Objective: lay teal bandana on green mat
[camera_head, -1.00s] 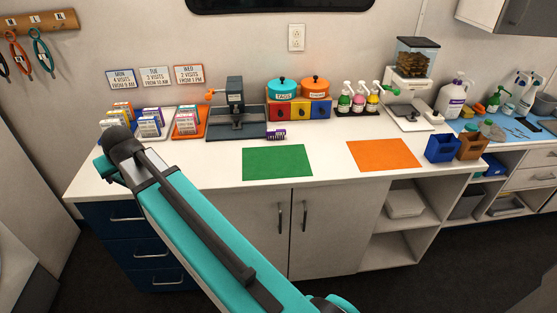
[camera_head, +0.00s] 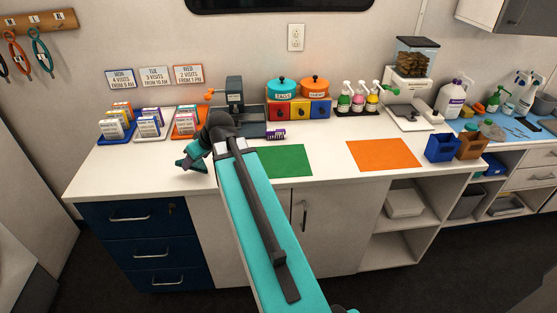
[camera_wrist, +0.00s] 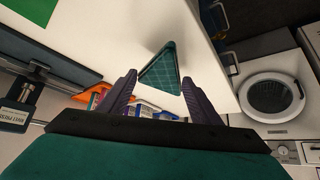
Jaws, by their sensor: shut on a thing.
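The teal bandana (camera_wrist: 162,70) is a folded triangle with a pale check pattern. In the wrist view it sits between the two dark fingertips of my gripper (camera_wrist: 159,77), which is shut on it. In the head view my gripper (camera_head: 187,165) is over the left part of the white counter, left of the green mat; the bandana is hard to make out there. The green mat (camera_head: 287,160) lies flat and bare on the counter, its left part hidden behind my arm. A corner of the mat also shows at the upper left in the wrist view (camera_wrist: 32,9).
Card trays (camera_head: 150,128) stand behind my gripper. A dark press (camera_head: 236,95) is behind my arm, with a purple brush (camera_head: 276,134) near the mat. An orange mat (camera_head: 384,155) lies to the right. The counter's front edge is close to my gripper.

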